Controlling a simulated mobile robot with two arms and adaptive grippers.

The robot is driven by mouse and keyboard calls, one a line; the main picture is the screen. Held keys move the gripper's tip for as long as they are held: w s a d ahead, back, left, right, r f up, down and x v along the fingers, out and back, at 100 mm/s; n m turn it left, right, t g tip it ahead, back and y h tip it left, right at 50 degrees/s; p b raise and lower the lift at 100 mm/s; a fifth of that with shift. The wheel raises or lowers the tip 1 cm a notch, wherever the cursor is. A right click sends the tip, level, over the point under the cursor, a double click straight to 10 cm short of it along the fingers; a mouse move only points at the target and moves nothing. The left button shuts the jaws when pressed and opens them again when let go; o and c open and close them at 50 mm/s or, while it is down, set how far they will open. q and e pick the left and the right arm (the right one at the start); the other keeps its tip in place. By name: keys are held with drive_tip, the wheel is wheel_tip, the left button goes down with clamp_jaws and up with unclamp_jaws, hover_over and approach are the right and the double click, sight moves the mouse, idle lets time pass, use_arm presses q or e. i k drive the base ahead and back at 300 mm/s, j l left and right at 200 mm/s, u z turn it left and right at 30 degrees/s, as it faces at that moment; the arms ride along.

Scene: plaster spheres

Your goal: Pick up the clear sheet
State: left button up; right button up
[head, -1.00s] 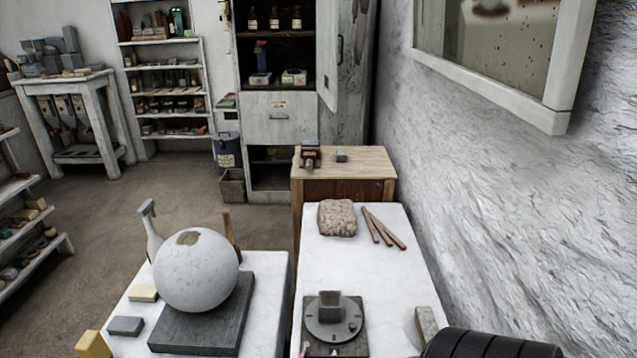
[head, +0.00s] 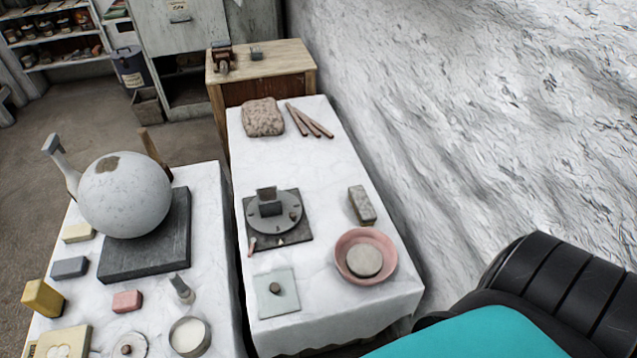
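The clear sheet (head: 289,304) is a pale, see-through square lying flat near the front left corner of the right-hand white table (head: 318,170). A small round brown piece (head: 275,288) sits on it near its middle. Neither gripper shows in the head view. Only a black and teal part of my own body shows at the lower right, apart from the sheet in the picture.
Behind the sheet is a dark slab with a round grey turntable (head: 287,221). Right of the sheet are a pink bowl (head: 343,270) and a grey block (head: 362,204). The left table holds a large plaster sphere (head: 125,195). A rough wall borders the right.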

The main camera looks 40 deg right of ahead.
sight(276, 291)
drive_tip(key=j+z, duration=0.1)
drive_tip(key=z, duration=0.6)
drive_tip(key=u, duration=1.7)
drive_tip(key=z, duration=1.65)
drive_tip(key=j, duration=0.15)
drive_tip(key=k+z, duration=0.05)
